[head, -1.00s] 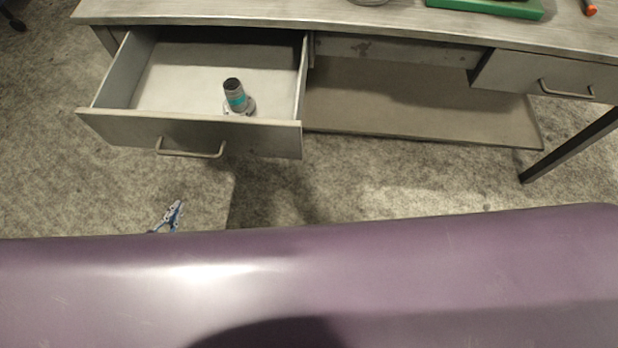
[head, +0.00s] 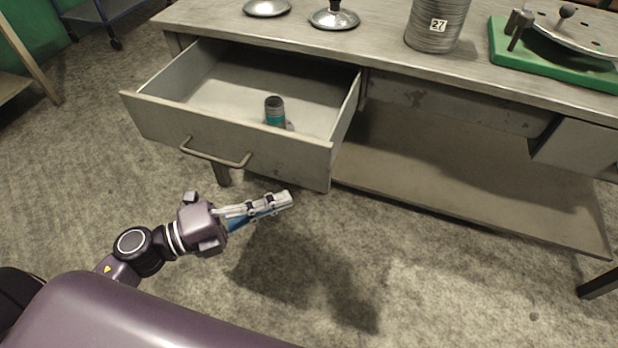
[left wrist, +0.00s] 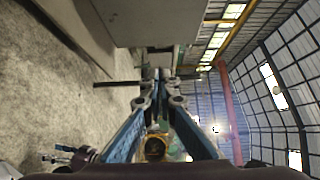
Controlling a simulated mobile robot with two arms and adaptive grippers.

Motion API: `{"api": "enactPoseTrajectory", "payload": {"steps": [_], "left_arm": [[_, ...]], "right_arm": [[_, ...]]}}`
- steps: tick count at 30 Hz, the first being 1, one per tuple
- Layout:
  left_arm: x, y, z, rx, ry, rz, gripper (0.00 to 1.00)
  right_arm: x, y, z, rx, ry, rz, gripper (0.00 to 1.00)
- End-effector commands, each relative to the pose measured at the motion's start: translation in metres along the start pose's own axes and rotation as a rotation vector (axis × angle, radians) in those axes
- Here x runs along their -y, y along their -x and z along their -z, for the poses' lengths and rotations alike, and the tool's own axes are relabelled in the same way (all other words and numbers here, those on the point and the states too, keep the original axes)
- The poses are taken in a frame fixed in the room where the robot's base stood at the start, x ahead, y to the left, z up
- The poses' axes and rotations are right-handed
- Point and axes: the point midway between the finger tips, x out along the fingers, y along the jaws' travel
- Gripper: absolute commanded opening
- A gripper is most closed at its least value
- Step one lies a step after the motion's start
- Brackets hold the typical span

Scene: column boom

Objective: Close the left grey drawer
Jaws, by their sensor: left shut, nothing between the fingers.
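The left grey drawer (head: 235,146) is pulled far out of the grey table and stands open, with a curved bar handle (head: 214,154) on its front. A dark-topped cylinder with a teal band (head: 275,112) stands inside it. My left gripper (head: 288,197) is shut and empty, below and in front of the drawer front, to the right of the handle, apparently not touching it. In the left wrist view the shut fingers (left wrist: 160,76) reach toward a grey surface at the top, which I cannot identify for sure. My right gripper is not in view.
A right drawer (head: 578,150) and a low shelf (head: 470,185) sit at right. The floor in front is open.

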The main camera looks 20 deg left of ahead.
Motion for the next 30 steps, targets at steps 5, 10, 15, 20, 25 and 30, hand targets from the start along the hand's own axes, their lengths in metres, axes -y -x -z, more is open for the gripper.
{"api": "enactPoseTrajectory", "payload": {"steps": [5, 10, 15, 20, 25, 30], "left_arm": [[0.002, -0.036, -0.001, 0.000, 0.000, 0.003, 0.00], [0.000, -0.059, -0.012, 0.003, -0.002, 0.002, 0.00], [0.000, -0.071, -0.024, 0.002, 0.001, 0.002, 0.00], [-0.001, -0.076, -0.029, 0.002, 0.001, 0.000, 0.00], [-0.001, -0.077, -0.029, 0.002, 0.002, 0.000, 0.00], [-0.001, -0.076, -0.029, 0.002, 0.003, 0.000, 0.00]], "right_arm": [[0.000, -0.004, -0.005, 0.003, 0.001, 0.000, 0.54], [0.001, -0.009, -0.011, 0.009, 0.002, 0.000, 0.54], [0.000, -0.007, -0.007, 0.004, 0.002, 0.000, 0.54], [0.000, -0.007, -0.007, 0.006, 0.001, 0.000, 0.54], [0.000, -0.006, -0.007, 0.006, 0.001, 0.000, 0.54], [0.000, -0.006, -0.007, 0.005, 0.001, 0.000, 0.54]]}}
